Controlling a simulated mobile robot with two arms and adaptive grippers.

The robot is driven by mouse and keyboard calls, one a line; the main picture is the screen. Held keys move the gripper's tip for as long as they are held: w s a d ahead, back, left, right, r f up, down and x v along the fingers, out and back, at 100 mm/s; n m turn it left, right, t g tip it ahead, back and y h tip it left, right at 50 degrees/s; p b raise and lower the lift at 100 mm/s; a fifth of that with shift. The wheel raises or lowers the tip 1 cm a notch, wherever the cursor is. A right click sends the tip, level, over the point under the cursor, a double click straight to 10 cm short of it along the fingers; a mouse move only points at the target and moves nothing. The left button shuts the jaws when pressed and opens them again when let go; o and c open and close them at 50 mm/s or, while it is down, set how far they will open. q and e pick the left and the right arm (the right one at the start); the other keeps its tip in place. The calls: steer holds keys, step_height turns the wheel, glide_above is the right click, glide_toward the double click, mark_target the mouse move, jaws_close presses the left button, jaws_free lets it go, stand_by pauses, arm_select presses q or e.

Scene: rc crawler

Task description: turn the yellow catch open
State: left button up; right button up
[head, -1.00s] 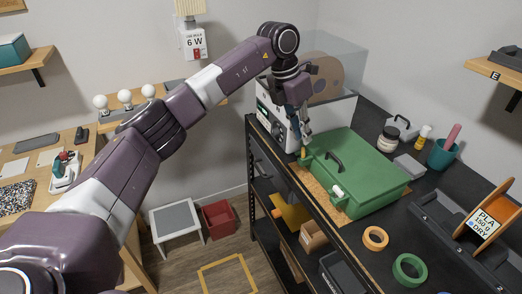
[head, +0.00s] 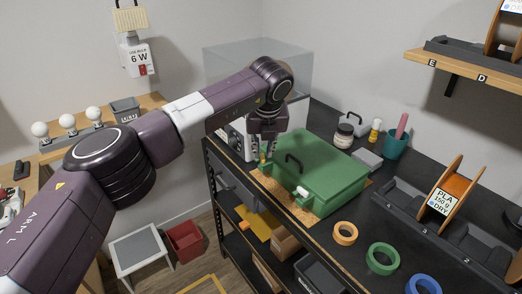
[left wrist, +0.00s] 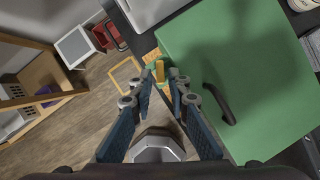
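The green case (head: 322,170) lies with its lid down on the bench, a dark handle (head: 293,163) on top. The yellow catch (head: 263,158) is at the left end of its front edge; it also shows in the left wrist view (left wrist: 160,72). My left gripper (head: 266,146) points down just above that corner. In the left wrist view its fingertips (left wrist: 160,80) stand apart, one on either side of the yellow catch, with small gaps; contact cannot be told. A white catch (head: 301,192) is at the front edge's other end. My right gripper is not in view.
The case rests on a cork mat (head: 284,198) at the bench edge. A clear-topped machine (head: 240,135) stands close behind my left gripper. Jars and a teal cup (head: 395,144) are behind the case; tape rolls (head: 345,233) lie to the right.

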arm_select(q)
steer(key=shift+x, duration=1.1)
steer(key=shift+c, duration=0.3)
jaws_close()
